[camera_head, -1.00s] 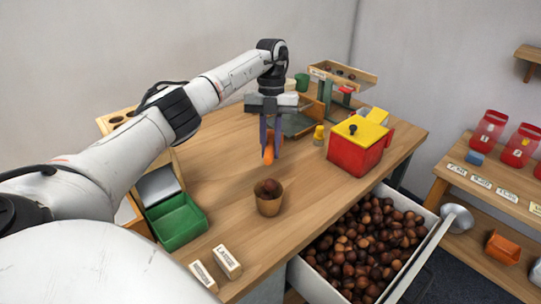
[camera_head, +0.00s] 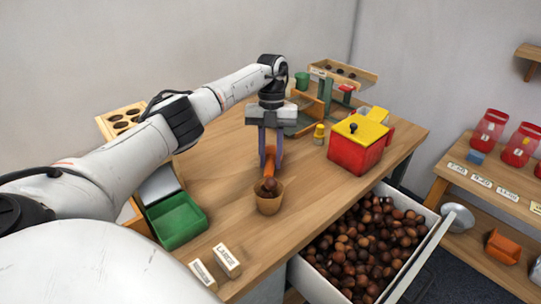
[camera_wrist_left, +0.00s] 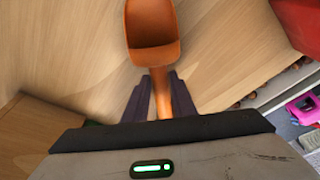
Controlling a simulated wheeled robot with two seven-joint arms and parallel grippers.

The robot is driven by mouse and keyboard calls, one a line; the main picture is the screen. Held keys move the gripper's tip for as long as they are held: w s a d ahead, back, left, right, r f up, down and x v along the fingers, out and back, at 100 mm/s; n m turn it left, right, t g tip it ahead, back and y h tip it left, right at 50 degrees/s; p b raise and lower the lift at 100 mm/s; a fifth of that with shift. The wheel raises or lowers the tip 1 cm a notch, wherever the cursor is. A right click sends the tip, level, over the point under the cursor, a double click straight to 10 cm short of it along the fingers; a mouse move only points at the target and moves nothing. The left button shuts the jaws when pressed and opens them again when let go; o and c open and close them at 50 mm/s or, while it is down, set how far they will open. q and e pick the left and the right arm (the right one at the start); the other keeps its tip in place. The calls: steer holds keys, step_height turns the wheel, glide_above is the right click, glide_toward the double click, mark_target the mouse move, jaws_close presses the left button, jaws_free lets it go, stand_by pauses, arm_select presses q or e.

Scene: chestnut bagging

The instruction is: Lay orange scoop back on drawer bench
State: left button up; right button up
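My left gripper (camera_head: 270,160) is shut on the scoop's handle. In the left wrist view, the handle sits between the dark fingers (camera_wrist_left: 158,98) and the scoop's bowl (camera_wrist_left: 152,28) points away over bare wood; the bowl looks empty. The bench's open drawer (camera_head: 430,250) is full of chestnuts. My right gripper is not in view.
A green bin (camera_head: 177,220) is at the left edge, with label blocks (camera_head: 227,261) in front. Bare wood lies between the bin and cup.

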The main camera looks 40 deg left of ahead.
arm_select(q)
steer(key=shift+o, duration=0.9)
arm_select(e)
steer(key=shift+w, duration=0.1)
